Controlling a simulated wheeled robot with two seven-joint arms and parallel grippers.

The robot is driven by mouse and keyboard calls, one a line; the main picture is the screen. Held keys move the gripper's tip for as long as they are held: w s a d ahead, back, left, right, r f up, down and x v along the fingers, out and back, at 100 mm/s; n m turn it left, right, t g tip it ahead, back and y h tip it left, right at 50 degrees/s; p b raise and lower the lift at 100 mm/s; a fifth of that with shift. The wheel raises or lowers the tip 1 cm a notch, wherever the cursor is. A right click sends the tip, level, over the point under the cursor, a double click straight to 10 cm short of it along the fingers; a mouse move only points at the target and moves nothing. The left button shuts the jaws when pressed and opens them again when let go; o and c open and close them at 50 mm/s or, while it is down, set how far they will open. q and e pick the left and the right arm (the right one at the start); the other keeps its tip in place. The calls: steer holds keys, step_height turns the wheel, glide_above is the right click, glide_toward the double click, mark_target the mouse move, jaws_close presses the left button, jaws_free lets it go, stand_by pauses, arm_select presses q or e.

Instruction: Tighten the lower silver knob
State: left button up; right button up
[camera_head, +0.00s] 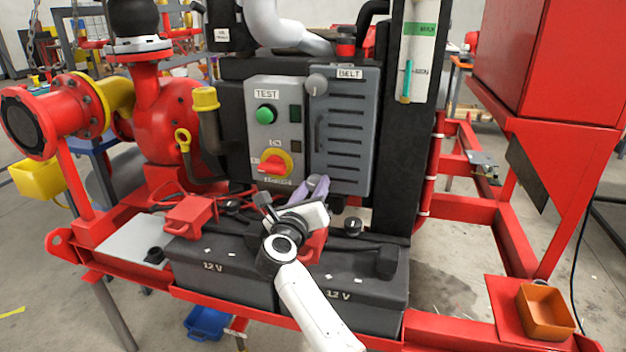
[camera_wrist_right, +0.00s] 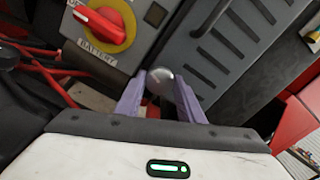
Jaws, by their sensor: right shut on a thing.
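The lower silver knob (camera_wrist_right: 160,80) sits at the bottom corner of the grey BELT cover (camera_head: 345,130). In the right wrist view it lies between the tips of my right gripper's two purple fingers, one on each side. My right gripper (camera_head: 317,186) is shut on this knob. In the head view the fingers and wrist mostly hide the lower knob. The upper silver knob (camera_head: 316,84) is in plain view at the cover's top left corner. My left gripper is not in view.
Left of the cover is a grey panel with a green TEST button (camera_head: 266,115) and a red and yellow battery switch (camera_head: 273,165). Two black 12 V batteries (camera_head: 225,285) stand below my right arm. An orange bin (camera_head: 545,312) sits at the lower right.

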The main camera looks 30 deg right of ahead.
steer(key=shift+n+p, duration=0.4)
steer(key=shift+n, duration=0.2)
steer(key=shift+f, duration=0.1)
steer(key=o, duration=1.1)
steer(key=shift+c, duration=0.2)
